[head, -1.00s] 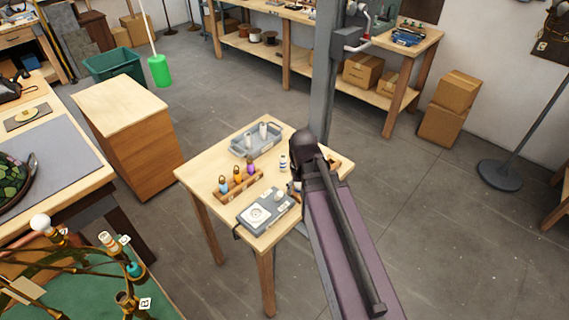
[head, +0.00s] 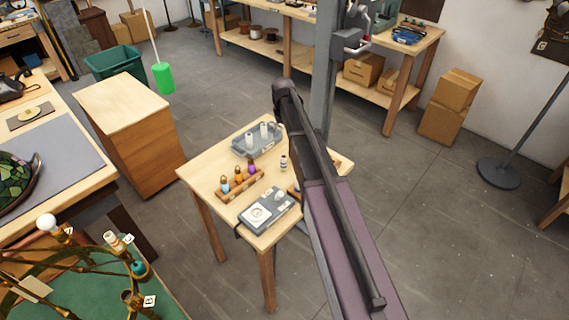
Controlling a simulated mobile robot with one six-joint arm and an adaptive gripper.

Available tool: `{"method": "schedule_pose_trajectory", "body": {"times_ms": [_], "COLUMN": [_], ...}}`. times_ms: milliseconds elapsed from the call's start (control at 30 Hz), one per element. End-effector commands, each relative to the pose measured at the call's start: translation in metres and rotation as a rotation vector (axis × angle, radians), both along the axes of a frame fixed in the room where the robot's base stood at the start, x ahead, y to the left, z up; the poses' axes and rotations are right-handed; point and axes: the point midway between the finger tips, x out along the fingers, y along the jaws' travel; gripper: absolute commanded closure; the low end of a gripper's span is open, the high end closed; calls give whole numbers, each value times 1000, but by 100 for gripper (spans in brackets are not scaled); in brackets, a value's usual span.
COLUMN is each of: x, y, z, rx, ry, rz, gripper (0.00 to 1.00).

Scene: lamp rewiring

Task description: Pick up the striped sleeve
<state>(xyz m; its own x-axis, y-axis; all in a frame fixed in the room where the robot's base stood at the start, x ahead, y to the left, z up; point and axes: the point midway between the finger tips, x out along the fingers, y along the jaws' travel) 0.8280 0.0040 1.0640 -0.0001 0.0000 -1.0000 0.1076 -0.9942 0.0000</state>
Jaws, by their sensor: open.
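Two pale upright cylinders, which look like sleeves, stand in a grey tray (head: 240,152) on the small wooden table (head: 213,164). The left cylinder (head: 249,142) and the right cylinder (head: 264,131) are too small for me to make out stripes. A small white piece with a dark band (head: 283,162) stands on the table just right of the tray. I cannot tell which of these is the striped sleeve. My arm rises from the lower right across the table's right side. My gripper is hidden behind it, so I cannot see its jaws.
A wooden rack (head: 240,185) with several coloured bottles and a grey device (head: 265,211) sit on the same table. A brass lamp frame (head: 75,250) stands on the green mat at lower left. A grey post (head: 322,90) rises behind the table.

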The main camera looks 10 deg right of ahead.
Motion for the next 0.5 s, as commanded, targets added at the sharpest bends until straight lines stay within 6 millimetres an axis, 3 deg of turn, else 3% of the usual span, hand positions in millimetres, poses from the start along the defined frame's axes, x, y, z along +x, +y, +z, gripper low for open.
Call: {"method": "schedule_pose_trajectory", "body": {"times_ms": [267,500], "x": [-1,-1], "y": [-1,-1], "z": [-3,-16], "rx": [0,0], "ry": [0,0], "rz": [-1,-2], "gripper": [22,22]}}
